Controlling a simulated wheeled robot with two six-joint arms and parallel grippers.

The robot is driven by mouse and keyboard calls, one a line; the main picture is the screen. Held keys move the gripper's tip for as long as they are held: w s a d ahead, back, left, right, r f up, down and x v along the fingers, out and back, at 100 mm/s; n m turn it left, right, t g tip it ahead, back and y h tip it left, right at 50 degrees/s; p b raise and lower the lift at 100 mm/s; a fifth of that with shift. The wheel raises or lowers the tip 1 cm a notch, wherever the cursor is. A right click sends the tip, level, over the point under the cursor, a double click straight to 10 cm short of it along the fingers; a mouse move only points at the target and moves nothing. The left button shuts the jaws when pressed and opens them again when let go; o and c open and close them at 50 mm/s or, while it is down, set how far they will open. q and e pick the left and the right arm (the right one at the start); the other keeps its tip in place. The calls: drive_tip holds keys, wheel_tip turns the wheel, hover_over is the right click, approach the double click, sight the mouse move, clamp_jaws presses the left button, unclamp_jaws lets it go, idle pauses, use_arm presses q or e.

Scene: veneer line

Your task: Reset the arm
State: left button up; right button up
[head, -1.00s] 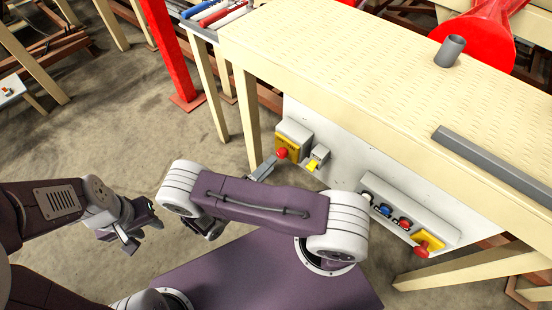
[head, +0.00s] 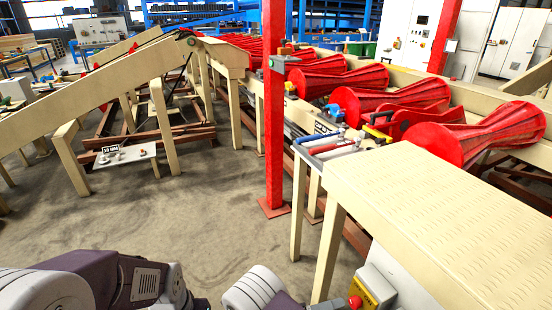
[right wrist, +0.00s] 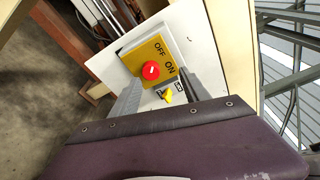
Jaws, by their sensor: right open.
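In the right wrist view a red round knob (right wrist: 152,70) sits on a yellow plate (right wrist: 146,54) marked OFF and ON, on a light box. A small yellow switch (right wrist: 168,95) is below it. My right gripper (right wrist: 158,82) is open, its two grey fingers on either side of the line to the knob. I see nothing held between them; whether they touch the panel I cannot tell. In the head view the red knob (head: 355,301) shows at the bottom edge, with my right gripper (head: 328,304) just left of it, mostly cut off. My left gripper is out of view.
A cream table (head: 440,210) stands above the switch box, at the right. A red post (head: 273,130) rises in the middle. Red rollers (head: 480,135) line the conveyor behind. A cream sloped frame (head: 90,95) stands at the left. Bare floor (head: 190,200) lies between.

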drive_tip(key=s+d+r+m+g+y, duration=0.3)
drive_tip(key=d+r+m+g+y, duration=0.1)
drive_tip(key=d+r+m+g, duration=0.4)
drive_tip(key=s+d+m+y, duration=0.2)
drive_tip(key=s+m+y, duration=0.5)
drive_tip(key=m, duration=0.4)
drive_tip(key=w+a+f+m+t+y, duration=0.2)
drive_tip(key=a+m+t+y, duration=0.5)
drive_tip(key=m, duration=0.9)
wheel_tip(320, 180, up, 12)
drive_tip(key=w+a+g+h+p, duration=0.1)
drive_tip(key=g+p, duration=0.1)
drive_tip(key=p, duration=1)
drive_tip(key=shift+a+m, duration=0.2)
drive_tip(key=shift+m, duration=0.2)
